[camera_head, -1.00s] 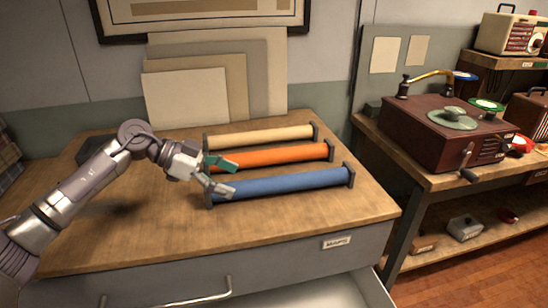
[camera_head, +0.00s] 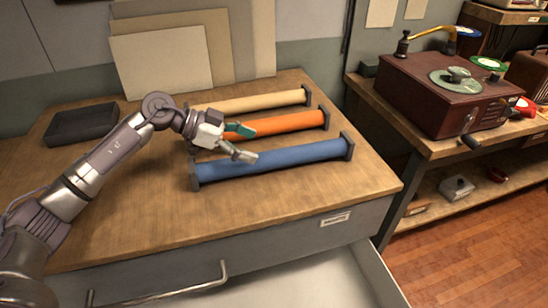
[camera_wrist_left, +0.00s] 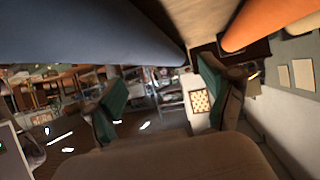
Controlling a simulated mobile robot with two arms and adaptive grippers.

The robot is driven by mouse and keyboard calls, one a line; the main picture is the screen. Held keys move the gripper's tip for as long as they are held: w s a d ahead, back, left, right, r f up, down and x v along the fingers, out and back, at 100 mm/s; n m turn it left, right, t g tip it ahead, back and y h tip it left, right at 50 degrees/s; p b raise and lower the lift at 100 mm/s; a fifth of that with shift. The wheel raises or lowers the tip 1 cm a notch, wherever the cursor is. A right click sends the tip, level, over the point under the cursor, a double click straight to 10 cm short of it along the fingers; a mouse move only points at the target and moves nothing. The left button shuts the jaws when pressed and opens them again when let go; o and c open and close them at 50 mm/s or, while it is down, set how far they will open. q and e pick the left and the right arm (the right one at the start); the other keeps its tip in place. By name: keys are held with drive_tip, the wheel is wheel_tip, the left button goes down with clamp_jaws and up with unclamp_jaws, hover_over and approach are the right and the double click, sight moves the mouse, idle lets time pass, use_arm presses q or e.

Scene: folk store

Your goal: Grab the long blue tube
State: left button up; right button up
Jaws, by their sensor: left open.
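The long blue tube (camera_head: 285,163) lies on the wooden counter top (camera_head: 310,205) with dark square end caps, nearest the front edge. My left gripper (camera_head: 246,142) is open and empty, over the left part of the tubes, between the orange tube (camera_head: 285,124) and the blue one. One finger appears close to or over the blue tube's back edge; contact cannot be told. In the left wrist view the two green-padded fingers (camera_wrist_left: 165,95) are spread, with the blue tube (camera_wrist_left: 80,30) large at the upper left and the orange tube (camera_wrist_left: 265,20) at the upper right. My right gripper is not in view.
A cream tube (camera_head: 255,102) lies behind the orange one. A dark tray (camera_head: 82,124) sits at the back left. Flat boards (camera_head: 160,65) lean on the wall. An open drawer (camera_head: 310,280) juts out below the counter front. A record player (camera_head: 440,95) stands on the right bench.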

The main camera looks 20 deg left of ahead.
sight(261, 153)
use_arm(q)
drive_tip(key=x, duration=0.5)
drive_tip(key=shift+s+d+f, duration=0.1)
drive_tip(key=shift+s+f, duration=0.2)
drive_tip(key=shift+f, duration=0.1)
clamp_jaws()
